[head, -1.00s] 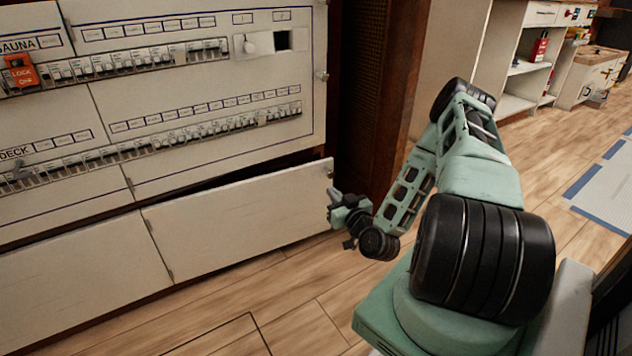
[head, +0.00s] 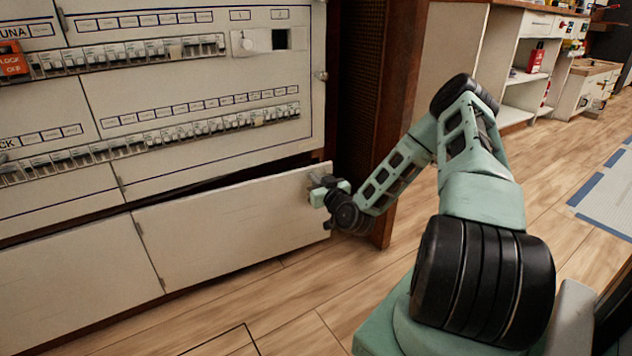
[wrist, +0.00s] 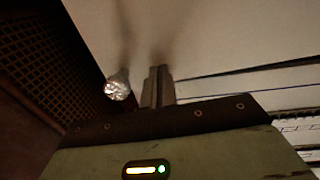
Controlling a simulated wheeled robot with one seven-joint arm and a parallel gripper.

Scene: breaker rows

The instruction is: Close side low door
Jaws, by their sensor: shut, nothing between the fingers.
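The side low door (head: 235,225) is the pale panel at the bottom of the breaker cabinet, at centre-left in the head view. It stands ajar, with a dark gap along its top edge that widens to the right. My gripper (head: 317,186) is in front of the door's outer face, close to its upper right corner. In the wrist view my gripper's fingers (wrist: 158,86) are together and empty, pointing at a pale panel surface. A silver knob (wrist: 118,86) stands just left of them. I cannot tell whether the fingertips touch the door.
The upper cabinet panel (head: 220,160) carries rows of breakers. A brown wooden post (head: 395,130) and a dark mesh grille (head: 357,90) stand right of the door. The wooden floor (head: 290,305) in front of the door is clear. A shelf unit (head: 520,70) stands at the far right.

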